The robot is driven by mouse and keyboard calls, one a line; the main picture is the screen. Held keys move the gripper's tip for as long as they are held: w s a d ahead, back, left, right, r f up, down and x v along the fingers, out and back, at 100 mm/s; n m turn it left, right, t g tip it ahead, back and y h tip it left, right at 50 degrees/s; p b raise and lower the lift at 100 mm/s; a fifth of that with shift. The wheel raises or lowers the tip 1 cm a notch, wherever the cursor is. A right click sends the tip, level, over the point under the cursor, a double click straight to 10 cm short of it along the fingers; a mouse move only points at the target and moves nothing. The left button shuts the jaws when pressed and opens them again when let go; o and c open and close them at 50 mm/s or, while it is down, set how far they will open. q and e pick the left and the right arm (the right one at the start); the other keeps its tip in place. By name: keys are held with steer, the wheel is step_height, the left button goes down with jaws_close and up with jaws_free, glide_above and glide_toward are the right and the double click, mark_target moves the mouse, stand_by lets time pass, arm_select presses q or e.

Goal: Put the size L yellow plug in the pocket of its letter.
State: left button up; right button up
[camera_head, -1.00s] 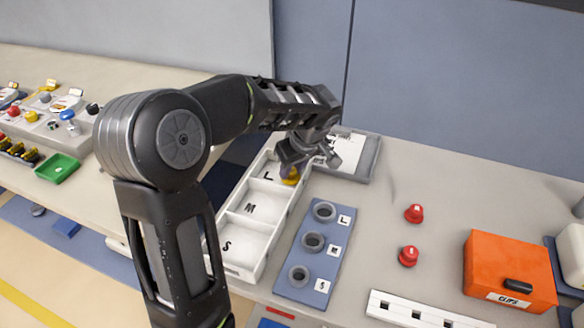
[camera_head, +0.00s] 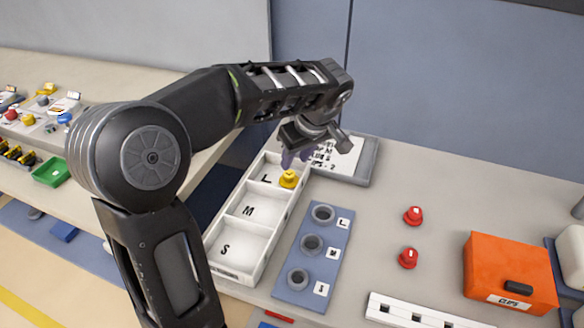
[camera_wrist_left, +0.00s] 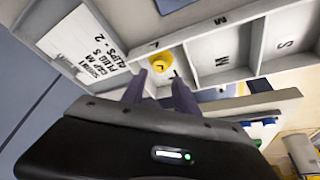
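The yellow plug (camera_head: 289,179) sits in the pocket marked L, at the far end of the white tray (camera_head: 262,238). It stands upright near that pocket's right wall. In the left wrist view the plug (camera_wrist_left: 161,63) shows beyond my fingertips. My left gripper (camera_head: 295,159) is just above and behind the plug, apart from it. Its two purple fingers (camera_wrist_left: 158,88) are spread with nothing between them. The M and S pockets are empty. My right gripper is not in view.
A blue plate (camera_head: 313,255) with grey rings marked L, M and S lies right of the tray. Two red plugs (camera_head: 413,215) stand further right, near an orange clips box (camera_head: 508,272). A printed board (camera_head: 345,160) lies behind the tray.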

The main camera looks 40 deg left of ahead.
arm_select(q)
steer(key=v, duration=0.5)
steer(key=shift+r, duration=0.15)
